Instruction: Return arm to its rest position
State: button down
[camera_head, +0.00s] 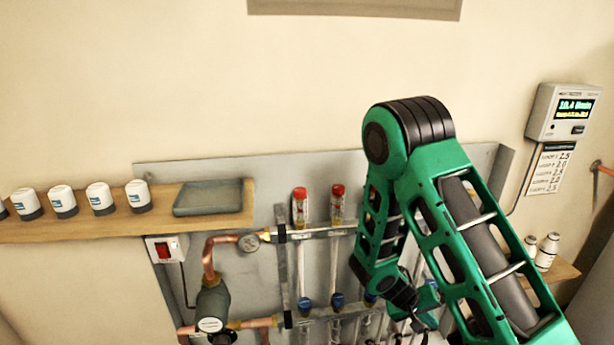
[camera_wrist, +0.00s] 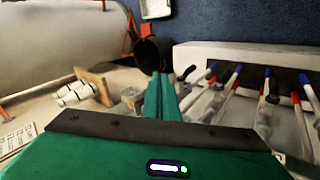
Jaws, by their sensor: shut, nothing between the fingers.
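My green arm (camera_head: 390,215) is folded, its elbow high and its forearm hanging down in front of the copper manifold's right half. In the wrist view my gripper (camera_wrist: 161,80) has its green fingers together, shut and empty. Its fingertips are hard to make out in the head view, low behind the arm. The manifold has a rail (camera_head: 320,232) with red-capped flow meters (camera_head: 300,207) and blue-capped valves below. Part of the manifold is hidden by my arm. It also shows at the right of the wrist view as tubes with blue and red ends (camera_wrist: 233,78).
A wooden shelf (camera_head: 90,226) at left holds several white canisters (camera_head: 62,201) and a grey tray (camera_head: 208,197). A pump (camera_head: 212,310) sits below it. A display box (camera_head: 563,111) and small bottles (camera_head: 547,250) are at right. A black bucket (camera_wrist: 153,52) stands on the floor.

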jog(key=s+d+r+m+g+y, duration=0.15)
jog(key=s+d+r, duration=0.3)
jog(key=r, duration=0.45)
jog(key=s+d+r+m+g+y, duration=0.1)
jog(key=s+d+r+m+y, duration=0.15)
jog(key=s+r, duration=0.4)
jog(key=s+a+r+m+t+y, duration=0.1)
jog(key=s+r+y, duration=0.2)
jog(key=s+r, duration=1.1)
jog(key=s, duration=0.2)
jog(key=shift+s+m+y, duration=0.3)
jog(key=shift+y, duration=0.1)
jog(key=shift+a+r, duration=0.1)
